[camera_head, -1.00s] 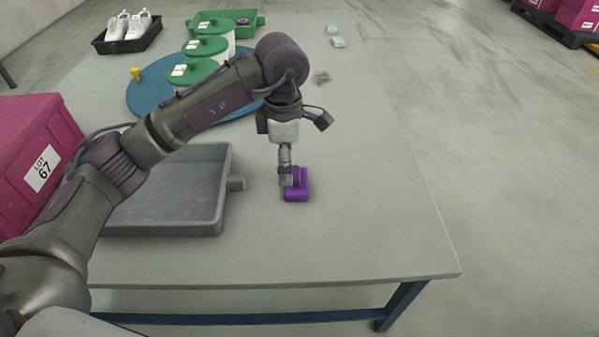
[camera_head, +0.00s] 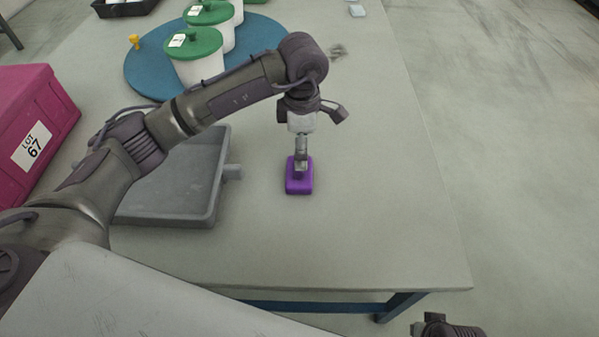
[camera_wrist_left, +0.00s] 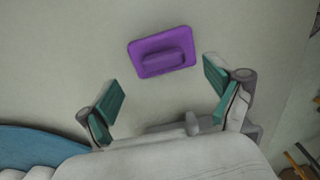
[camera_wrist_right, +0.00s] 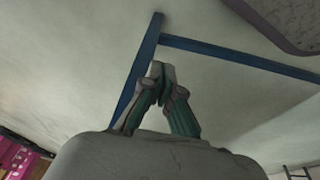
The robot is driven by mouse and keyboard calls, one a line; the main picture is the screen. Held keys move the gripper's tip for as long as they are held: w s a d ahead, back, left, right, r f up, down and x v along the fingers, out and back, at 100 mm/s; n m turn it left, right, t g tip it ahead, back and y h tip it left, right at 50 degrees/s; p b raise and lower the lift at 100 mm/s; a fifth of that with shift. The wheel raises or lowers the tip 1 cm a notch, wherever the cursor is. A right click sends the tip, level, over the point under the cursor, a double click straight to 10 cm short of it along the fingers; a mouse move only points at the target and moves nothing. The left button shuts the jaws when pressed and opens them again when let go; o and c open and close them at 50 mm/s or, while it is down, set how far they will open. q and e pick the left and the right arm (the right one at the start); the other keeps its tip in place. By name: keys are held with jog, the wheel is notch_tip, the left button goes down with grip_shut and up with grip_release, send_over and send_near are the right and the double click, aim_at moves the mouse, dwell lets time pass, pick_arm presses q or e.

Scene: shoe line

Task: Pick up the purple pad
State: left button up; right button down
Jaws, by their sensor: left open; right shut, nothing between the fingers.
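The purple pad (camera_head: 299,186) lies flat on the grey table, right of the grey tray. In the left wrist view the pad (camera_wrist_left: 177,62) shows a raised grip on its top face. My left gripper (camera_head: 301,165) points down over the pad's far part and hides some of it. In the left wrist view my left gripper (camera_wrist_left: 162,84) is open, with the pad ahead of the gap and nothing between the fingers. My right gripper (camera_wrist_right: 163,86) is shut and empty; its wrist view shows floor and the blue table frame.
The grey tray (camera_head: 206,219) sits left of the pad. A blue round mat (camera_head: 140,88) holds white tubs with green lids (camera_head: 196,44). A yellow peg-like object (camera_head: 134,41) stands on its edge. A magenta crate (camera_head: 60,105) is at left. The table right of the pad is clear.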

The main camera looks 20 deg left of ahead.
aim_at(296, 182)
pick_arm(q)
jog(key=f, duration=0.5)
jog(key=shift+s+a+b, duration=0.2)
jog(key=shift+s+b, duration=0.05)
jog(key=shift+b, duration=0.1)
jog(key=shift+f, duration=0.4)
pick_arm(e)
jog(key=v, duration=0.3)
jog(key=shift+w, duration=0.25)
pick_arm(q)
jog(key=c, duration=1.3)
